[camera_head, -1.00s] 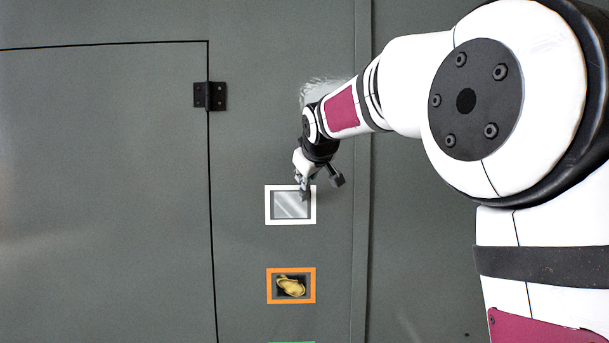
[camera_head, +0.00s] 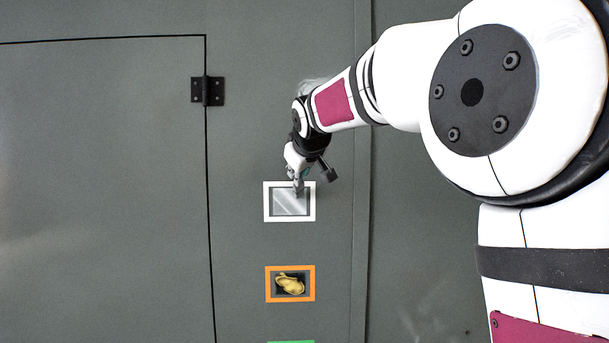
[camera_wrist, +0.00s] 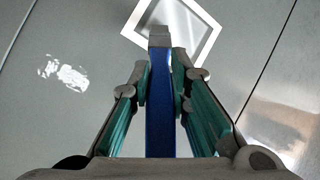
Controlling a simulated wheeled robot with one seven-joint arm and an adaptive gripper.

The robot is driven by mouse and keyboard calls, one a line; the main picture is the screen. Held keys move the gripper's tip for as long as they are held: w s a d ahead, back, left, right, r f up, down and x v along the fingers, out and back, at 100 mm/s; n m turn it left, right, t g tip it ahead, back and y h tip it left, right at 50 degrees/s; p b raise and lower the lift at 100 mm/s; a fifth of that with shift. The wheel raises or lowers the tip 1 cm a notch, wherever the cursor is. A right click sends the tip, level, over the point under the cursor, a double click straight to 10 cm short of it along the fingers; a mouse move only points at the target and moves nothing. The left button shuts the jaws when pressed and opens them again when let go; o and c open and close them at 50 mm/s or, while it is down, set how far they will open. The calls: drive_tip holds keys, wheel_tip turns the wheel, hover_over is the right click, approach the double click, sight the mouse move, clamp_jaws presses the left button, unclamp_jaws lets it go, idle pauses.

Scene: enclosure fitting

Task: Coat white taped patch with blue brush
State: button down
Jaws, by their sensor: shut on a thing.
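The white taped patch (camera_head: 290,217) is a white square frame on the grey panel, with a lighter grey, streaked inside. It also shows at the top of the wrist view (camera_wrist: 207,42). My gripper (camera_head: 299,183) is at the patch's upper edge in the head view. In the wrist view, my gripper (camera_wrist: 160,85) is shut on the blue brush (camera_wrist: 160,120), whose blue handle lies between the two fingers. The brush's grey tip overlaps the lower part of the patch there. I cannot tell whether the tip touches the surface.
An orange taped frame (camera_head: 290,298) with a yellowish blotch inside lies below the white patch. A green strip (camera_head: 291,341) shows at the bottom edge. A black hinge (camera_head: 207,90) sits beside a door seam at left. A pale smear (camera_wrist: 63,73) marks the panel.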

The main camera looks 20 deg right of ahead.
drive_tip(key=w+a+b, duration=0.2)
drive_tip(key=a+b, duration=0.1)
drive_tip(key=a, duration=0.4)
drive_tip(key=shift+w+a+b, duration=0.2)
drive_tip(key=shift+w+b, duration=0.05)
drive_tip(key=shift+b, duration=0.05)
idle(1.0)
drive_tip(key=s+a, duration=0.1)
drive_tip(key=s, duration=0.4)
drive_tip(key=shift+s+a, duration=0.4)
drive_tip(key=shift+s, duration=0.1)
idle(0.3)
drive_tip(key=shift+s+a, duration=0.25)
drive_tip(key=shift+s, duration=0.4)
drive_tip(key=shift+s+a, duration=0.25)
drive_tip(key=shift+s, duration=0.4)
